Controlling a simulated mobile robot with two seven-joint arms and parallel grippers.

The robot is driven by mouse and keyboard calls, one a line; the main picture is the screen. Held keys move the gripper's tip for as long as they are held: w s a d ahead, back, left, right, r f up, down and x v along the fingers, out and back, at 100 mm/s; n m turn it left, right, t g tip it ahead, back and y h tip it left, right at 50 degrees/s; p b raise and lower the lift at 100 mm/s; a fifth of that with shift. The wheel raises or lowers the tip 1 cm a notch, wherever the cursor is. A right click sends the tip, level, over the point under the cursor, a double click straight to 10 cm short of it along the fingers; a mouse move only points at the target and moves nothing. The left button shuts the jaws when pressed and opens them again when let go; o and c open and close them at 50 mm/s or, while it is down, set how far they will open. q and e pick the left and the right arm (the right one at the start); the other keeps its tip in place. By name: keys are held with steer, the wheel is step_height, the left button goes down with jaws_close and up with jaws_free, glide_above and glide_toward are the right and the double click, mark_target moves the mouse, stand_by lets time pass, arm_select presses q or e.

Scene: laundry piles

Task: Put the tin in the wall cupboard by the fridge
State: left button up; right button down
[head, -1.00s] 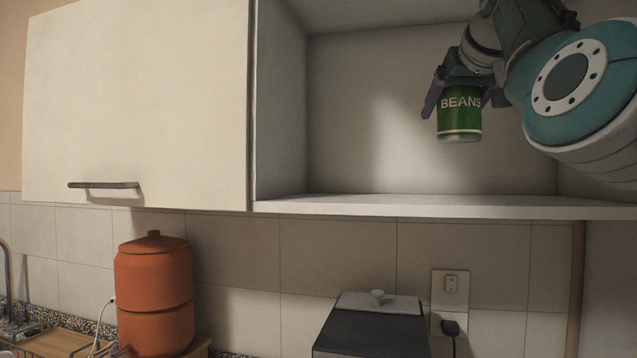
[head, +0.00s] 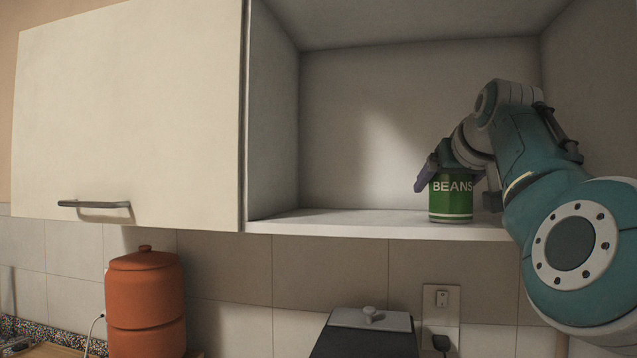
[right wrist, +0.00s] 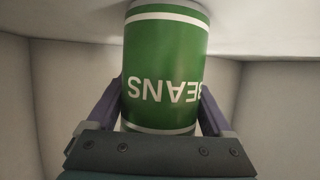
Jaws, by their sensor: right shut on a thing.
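The tin (head: 451,200) is green with white bands and the word BEANS. It is upright inside the open wall cupboard (head: 345,222), with its base at or just above the cupboard floor near the front edge. My right gripper (head: 449,178) is shut on the tin, holding it from above. In the right wrist view the tin (right wrist: 166,65) sits between the two purple fingers of the gripper (right wrist: 163,105), its lettering upside down. Contact between the tin's base and the shelf is hard to tell. My left gripper is not in view.
A closed cream cupboard door (head: 125,115) with a dark handle is left of the open compartment. Below are an orange lidded container (head: 146,300), a dark box with a knob (head: 368,330) and a wall socket (head: 441,300). The compartment's left part is empty.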

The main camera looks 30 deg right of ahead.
jaws_free()
steer(key=shift+s+a+r+b, duration=0.2)
steer(key=shift+s+b, duration=0.2)
steer(key=shift+s, duration=0.05)
steer(key=b+v, duration=0.2)
steer(key=v, duration=0.3)
steer(key=shift+s+a+r, duration=0.15)
steer(key=shift+s+r, duration=0.05)
steer(key=shift+s, duration=0.15)
steer(key=shift+s+a+r, duration=0.15)
steer(key=shift+s, duration=0.05)
